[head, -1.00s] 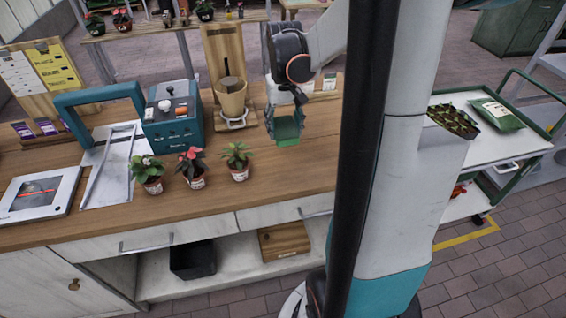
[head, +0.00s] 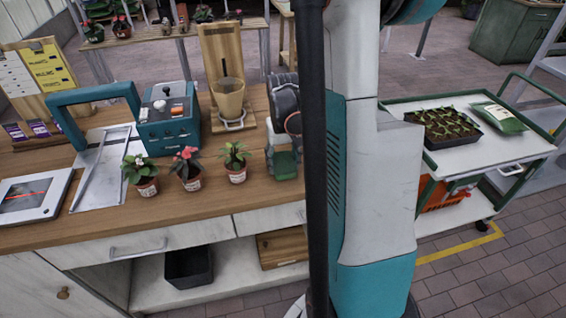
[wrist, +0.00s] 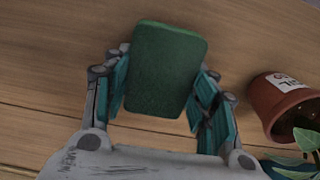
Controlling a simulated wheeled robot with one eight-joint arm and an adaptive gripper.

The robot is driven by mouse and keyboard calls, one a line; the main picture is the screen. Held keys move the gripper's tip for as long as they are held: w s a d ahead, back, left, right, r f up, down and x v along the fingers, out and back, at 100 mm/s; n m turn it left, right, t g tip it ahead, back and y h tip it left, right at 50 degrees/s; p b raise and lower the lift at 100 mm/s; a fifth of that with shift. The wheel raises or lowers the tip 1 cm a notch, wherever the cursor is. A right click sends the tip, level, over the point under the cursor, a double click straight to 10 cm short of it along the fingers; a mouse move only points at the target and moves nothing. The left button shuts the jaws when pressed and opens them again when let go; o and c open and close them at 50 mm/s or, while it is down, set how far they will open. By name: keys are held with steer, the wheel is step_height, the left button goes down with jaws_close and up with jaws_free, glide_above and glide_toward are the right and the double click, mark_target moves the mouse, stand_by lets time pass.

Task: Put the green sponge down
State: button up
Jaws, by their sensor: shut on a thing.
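The green sponge (wrist: 165,68) is between the teal fingers of my gripper (wrist: 162,92) in the wrist view, over the wooden counter. My gripper is shut on it. In the head view my gripper (head: 284,160) is low at the counter's front right part, right of the potted plants. I cannot tell whether the sponge touches the counter (head: 215,205).
Three small potted plants stand in a row left of my gripper; the nearest (head: 236,162) is close to it and also shows in the wrist view (wrist: 285,103). A tan pot (head: 229,98) stands behind. A cart (head: 470,152) is at the right.

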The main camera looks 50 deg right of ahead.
mark_target(283, 161)
steer(key=shift+r, duration=0.1)
steer(key=o, duration=1.4)
step_height(283, 161, up, 12)
steer(key=p, duration=0.4)
